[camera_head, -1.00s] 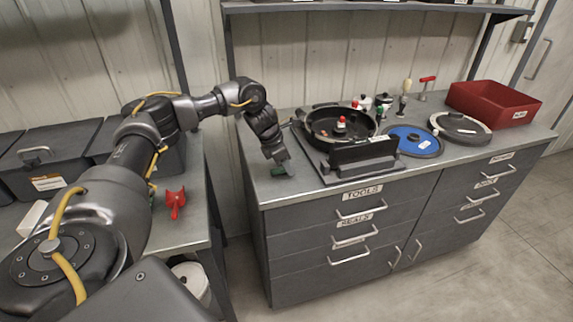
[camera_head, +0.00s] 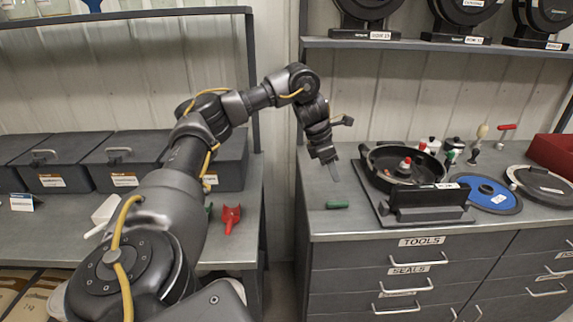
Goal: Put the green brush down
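The green brush (camera_head: 337,205) lies on the grey worktop of the drawer cabinet, near its left front edge. My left gripper (camera_head: 333,172) is above and behind the brush, pointing down, with a visible gap between them. Its fingers are small and seen edge-on, so whether they are apart is hard to tell, but nothing shows held in them. My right gripper is out of view.
A black round seed meter housing (camera_head: 385,158) on a dark stand is right of the brush. A blue disc (camera_head: 483,191) lies farther right. A red scoop (camera_head: 231,217) is on the left bench (camera_head: 60,225). A gap separates bench and cabinet.

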